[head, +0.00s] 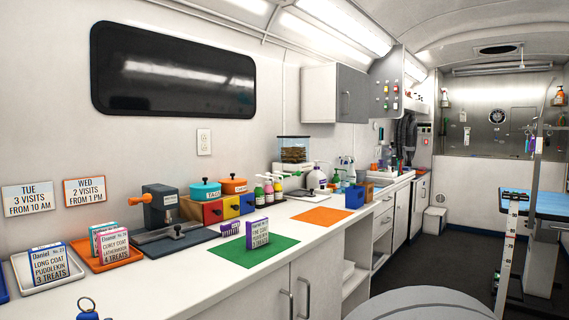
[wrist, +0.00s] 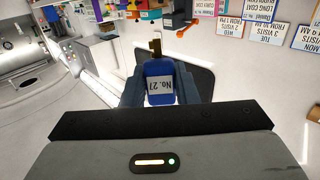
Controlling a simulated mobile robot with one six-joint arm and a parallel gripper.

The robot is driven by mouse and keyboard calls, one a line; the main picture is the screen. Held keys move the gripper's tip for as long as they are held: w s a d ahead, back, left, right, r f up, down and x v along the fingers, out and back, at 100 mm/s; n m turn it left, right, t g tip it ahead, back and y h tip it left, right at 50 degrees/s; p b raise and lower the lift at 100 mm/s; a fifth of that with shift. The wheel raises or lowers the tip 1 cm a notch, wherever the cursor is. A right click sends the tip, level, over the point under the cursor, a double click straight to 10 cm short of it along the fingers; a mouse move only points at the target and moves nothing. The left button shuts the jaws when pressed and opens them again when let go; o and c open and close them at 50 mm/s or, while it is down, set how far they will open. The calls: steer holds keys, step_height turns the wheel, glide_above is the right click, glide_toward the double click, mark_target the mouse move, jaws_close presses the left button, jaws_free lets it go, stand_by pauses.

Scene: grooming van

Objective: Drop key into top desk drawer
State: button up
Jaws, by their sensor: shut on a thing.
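My gripper (wrist: 160,78) is shut on a key (wrist: 159,84) with a blue head marked "No. 27" and a brass-coloured shaft. The shaft points away from the jaws. White drawers (head: 383,208) sit under the counter at the right, past an open shelf. They look shut. I cannot tell for sure which one is the top desk drawer.
The long white counter (head: 180,283) carries trays with cards, a green mat (head: 228,252), an orange mat (head: 320,216) and small coloured drawers (head: 213,212). A grey rounded shape (head: 425,304) is at the bottom right. A blue-topped table (head: 535,204) stands at right. Dark floor between is clear.

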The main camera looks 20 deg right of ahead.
steer(key=shift+w+d, duration=0.15)
steer(key=shift+w, duration=0.05)
steer(key=shift+f, duration=0.1)
steer(key=shift+f+b, duration=0.6)
steer(key=shift+f, duration=2.3)
steer(key=shift+s, duration=0.1)
steer(key=o, duration=0.8)
steer(key=shift+o, duration=0.2)
steer(key=v, duration=0.7)
steer(key=shift+s, duration=0.4)
